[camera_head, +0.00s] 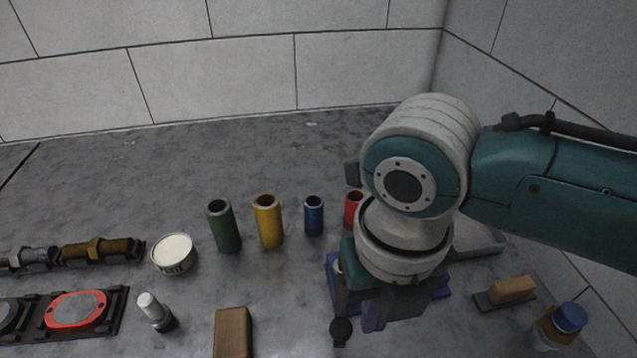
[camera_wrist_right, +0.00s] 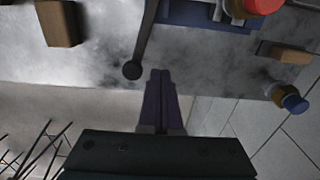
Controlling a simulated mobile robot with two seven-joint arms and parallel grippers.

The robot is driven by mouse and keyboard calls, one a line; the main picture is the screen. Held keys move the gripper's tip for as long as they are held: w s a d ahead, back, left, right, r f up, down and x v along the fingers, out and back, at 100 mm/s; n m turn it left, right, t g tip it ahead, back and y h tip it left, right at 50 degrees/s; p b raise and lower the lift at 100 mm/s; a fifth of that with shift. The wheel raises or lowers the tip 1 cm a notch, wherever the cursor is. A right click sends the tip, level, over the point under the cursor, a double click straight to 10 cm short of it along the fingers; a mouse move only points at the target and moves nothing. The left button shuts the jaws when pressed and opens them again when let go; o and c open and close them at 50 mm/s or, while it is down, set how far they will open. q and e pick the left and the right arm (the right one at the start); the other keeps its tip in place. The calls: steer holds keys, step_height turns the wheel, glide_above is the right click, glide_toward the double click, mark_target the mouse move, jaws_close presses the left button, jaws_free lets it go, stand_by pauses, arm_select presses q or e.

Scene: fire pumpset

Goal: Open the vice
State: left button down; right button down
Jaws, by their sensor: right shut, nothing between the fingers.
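The blue vice (camera_head: 439,287) sits on the grey worktop, mostly hidden behind my right wrist in the head view. In the right wrist view, part of the vice (camera_wrist_right: 200,14) shows at the top edge. Its dark handle bar (camera_wrist_right: 146,38) ends in a round black knob (camera_wrist_right: 132,70), which also shows in the head view (camera_head: 341,328). The jaw opening is hidden. My right gripper (camera_head: 374,318) is shut and empty. In the right wrist view its purple fingertips (camera_wrist_right: 160,74) are together, just right of the knob and seemingly apart from it. My left gripper is out of view.
Green (camera_head: 223,228), yellow (camera_head: 268,222), blue (camera_head: 314,216) and red (camera_head: 353,209) cylinders stand behind the vice. A wooden block (camera_head: 233,332) lies to the left. A brush-like block (camera_head: 512,290) and a blue-capped jar (camera_head: 562,325) stand right. A round tin (camera_head: 174,254) is further left.

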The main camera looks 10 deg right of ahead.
steer(key=shift+f+b, duration=0.95)
steer(key=shift+f, duration=0.45)
steer(key=shift+a, duration=0.15)
